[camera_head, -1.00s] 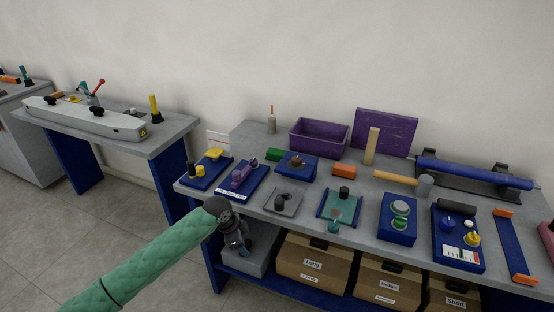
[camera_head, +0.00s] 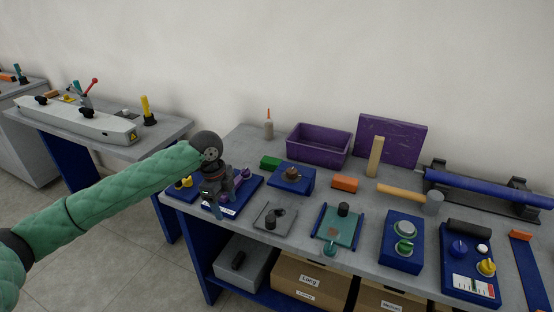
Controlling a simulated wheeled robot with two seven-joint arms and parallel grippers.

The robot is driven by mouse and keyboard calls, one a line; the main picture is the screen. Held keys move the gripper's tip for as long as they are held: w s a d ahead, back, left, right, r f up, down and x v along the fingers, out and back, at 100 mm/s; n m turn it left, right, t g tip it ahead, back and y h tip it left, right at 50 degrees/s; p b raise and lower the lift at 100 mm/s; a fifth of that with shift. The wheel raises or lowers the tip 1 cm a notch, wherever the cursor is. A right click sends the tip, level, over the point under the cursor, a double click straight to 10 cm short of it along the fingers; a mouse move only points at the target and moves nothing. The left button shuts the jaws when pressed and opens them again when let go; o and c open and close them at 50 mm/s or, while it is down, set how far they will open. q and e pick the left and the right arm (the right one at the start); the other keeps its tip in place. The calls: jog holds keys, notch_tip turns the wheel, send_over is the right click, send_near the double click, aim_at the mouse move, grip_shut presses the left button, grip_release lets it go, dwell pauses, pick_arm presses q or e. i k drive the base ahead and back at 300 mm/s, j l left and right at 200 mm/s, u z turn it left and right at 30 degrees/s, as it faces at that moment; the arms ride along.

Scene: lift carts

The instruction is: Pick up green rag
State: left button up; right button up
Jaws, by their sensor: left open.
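A small green block-like piece (camera_head: 270,162) lies on the workbench left of the purple bin; it is the likeliest green rag, but it is too small to make out as cloth. My left gripper (camera_head: 217,207) is open and points down over the left part of the bench. It stands in front of and to the left of the green piece, apart from it. It partly hides a blue fixture with a purple part (camera_head: 236,190) and a blue fixture with yellow parts (camera_head: 180,186). My right gripper is not in view.
A blue block fixture (camera_head: 292,178) sits just right of the green piece. Several more fixtures fill the bench. Cardboard boxes (camera_head: 308,282) stand on the lower shelf.

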aim_at(268, 163)
jog(key=i+l, duration=0.3)
jog(key=i, duration=0.2)
jog(key=i+l, duration=0.25)
jog(key=i, duration=0.3)
